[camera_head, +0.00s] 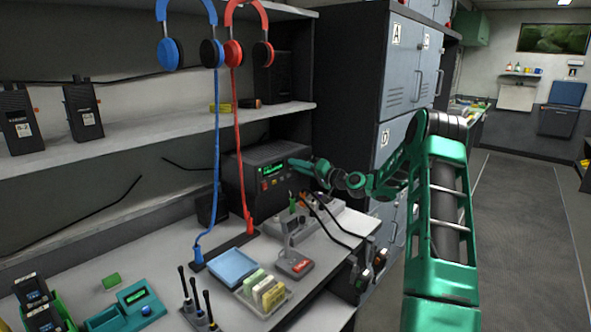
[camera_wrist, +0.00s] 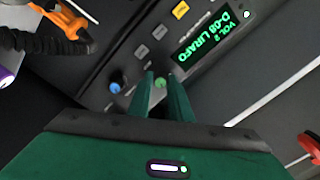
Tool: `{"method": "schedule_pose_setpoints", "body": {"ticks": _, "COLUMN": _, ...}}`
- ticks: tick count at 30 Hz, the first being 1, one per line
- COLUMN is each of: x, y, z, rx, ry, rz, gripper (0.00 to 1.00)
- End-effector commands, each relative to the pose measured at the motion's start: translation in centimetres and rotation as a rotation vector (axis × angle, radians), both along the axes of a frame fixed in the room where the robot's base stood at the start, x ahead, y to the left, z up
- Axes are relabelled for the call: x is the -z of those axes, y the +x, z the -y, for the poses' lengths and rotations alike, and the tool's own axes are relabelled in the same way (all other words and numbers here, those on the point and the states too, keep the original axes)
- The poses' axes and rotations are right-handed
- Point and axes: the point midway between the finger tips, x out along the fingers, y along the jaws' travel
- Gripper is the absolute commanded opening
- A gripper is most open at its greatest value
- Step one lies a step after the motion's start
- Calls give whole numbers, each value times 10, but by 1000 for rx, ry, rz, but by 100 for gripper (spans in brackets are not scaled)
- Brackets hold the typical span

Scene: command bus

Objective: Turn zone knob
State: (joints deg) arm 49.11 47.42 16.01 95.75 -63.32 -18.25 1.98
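A black radio unit (camera_head: 262,182) with a lit green display stands on the desk under the shelf. In the wrist view its display (camera_wrist: 210,35) reads "VOL 2" and "D-08 LIRAFO". A knob with a blue cap (camera_wrist: 116,86) and one with a green cap (camera_wrist: 160,82) sit below the display and buttons; I see no label saying which is the zone knob. My gripper (camera_head: 299,164) is at the front of the radio. In the wrist view the fingertips of my gripper (camera_wrist: 161,77) are apart, with the green cap showing between them. Contact with the knob cannot be made out.
Blue headphones (camera_head: 188,50) and red headphones (camera_head: 247,48) hang from above, their cords reaching the desk left of my gripper. A grey panel with cables (camera_head: 305,215) stands before the radio. Lockers (camera_head: 400,100) rise behind my arm. The aisle (camera_head: 520,210) at right is clear.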

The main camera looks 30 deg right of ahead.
Motion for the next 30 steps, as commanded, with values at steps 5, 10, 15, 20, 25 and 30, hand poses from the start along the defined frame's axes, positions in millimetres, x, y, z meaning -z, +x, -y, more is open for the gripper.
{"method": "schedule_pose_setpoints", "body": {"ticks": 5, "x": 0, "y": 0, "z": 2, "rx": 4, "ry": -2, "rz": 0, "gripper": 36}}
{"method": "schedule_pose_setpoints", "body": {"ticks": 10, "x": 0, "y": 0, "z": 1, "rx": 2, "ry": -1, "rz": -1, "gripper": 36}}
{"method": "schedule_pose_setpoints", "body": {"ticks": 15, "x": 1, "y": -9, "z": 5, "rx": 2, "ry": -2, "rz": -2, "gripper": 36}}
{"method": "schedule_pose_setpoints", "body": {"ticks": 20, "x": 2, "y": -34, "z": 15, "rx": 4, "ry": -1, "rz": -3, "gripper": 36}}
{"method": "schedule_pose_setpoints", "body": {"ticks": 25, "x": 3, "y": -64, "z": 27, "rx": 6, "ry": 0, "rz": -3, "gripper": 36}}
{"method": "schedule_pose_setpoints", "body": {"ticks": 30, "x": 3, "y": -86, "z": 36, "rx": 5, "ry": 0, "rz": -1, "gripper": 36}}
